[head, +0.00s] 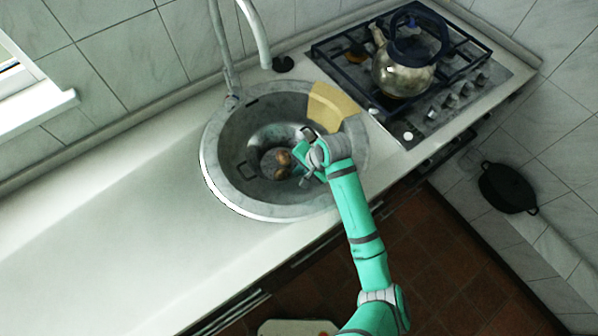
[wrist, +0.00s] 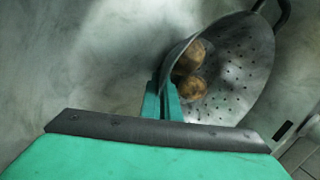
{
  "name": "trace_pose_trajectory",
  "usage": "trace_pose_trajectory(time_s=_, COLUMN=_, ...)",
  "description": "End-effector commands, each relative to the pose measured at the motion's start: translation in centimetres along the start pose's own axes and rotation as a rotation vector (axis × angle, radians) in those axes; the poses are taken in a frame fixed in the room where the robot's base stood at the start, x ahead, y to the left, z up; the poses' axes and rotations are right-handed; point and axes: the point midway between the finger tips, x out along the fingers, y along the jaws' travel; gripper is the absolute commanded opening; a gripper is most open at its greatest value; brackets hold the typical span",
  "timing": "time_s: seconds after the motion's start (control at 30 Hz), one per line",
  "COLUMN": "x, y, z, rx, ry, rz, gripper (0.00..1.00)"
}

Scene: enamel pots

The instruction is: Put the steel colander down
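The steel colander (head: 258,150) is a grey perforated bowl with dark loop handles, inside the round sink (head: 226,185). Several brown potatoes (head: 283,165) lie in it, and two show in the wrist view (wrist: 190,87). My gripper (head: 299,162) reaches into the sink at the colander's right side. In the wrist view its green fingers (wrist: 162,103) are close together on the colander's near rim (wrist: 178,52), with the wall between them. The colander's underside and its contact with the sink bottom are hidden.
A tan board or cloth (head: 333,105) lies on the sink's right rim. A tap (head: 230,65) stands behind the sink. A kettle (head: 402,68) sits on the gas hob (head: 455,75) at right. The counter (head: 110,235) left of the sink is clear. A black pan (head: 508,187) is at far right.

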Motion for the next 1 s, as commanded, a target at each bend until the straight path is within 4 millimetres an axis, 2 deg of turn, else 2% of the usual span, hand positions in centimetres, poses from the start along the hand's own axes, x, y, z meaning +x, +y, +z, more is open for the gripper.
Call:
trace_pose_trajectory(time_s=0.1, x=1.1, y=0.5, z=0.0, rx=0.002, ry=0.001, rz=0.0, gripper=0.0)
trace_pose_trajectory(time_s=0.2, x=1.4, y=0.6, z=-0.1, rx=0.0, ry=0.002, rz=-0.002, gripper=0.0)
trace_pose_trajectory(time_s=0.53, x=1.6, y=0.7, z=0.0, rx=0.0, ry=0.0, rz=-0.003, gripper=0.0)
trace_pose_trajectory(time_s=0.6, x=1.6, y=0.7, z=0.0, rx=0.0, ry=0.0, rz=-0.001, gripper=0.1)
trace_pose_trajectory(time_s=1.0, x=1.0, y=0.6, z=0.0, rx=0.0, ry=0.001, rz=-0.001, gripper=0.1)
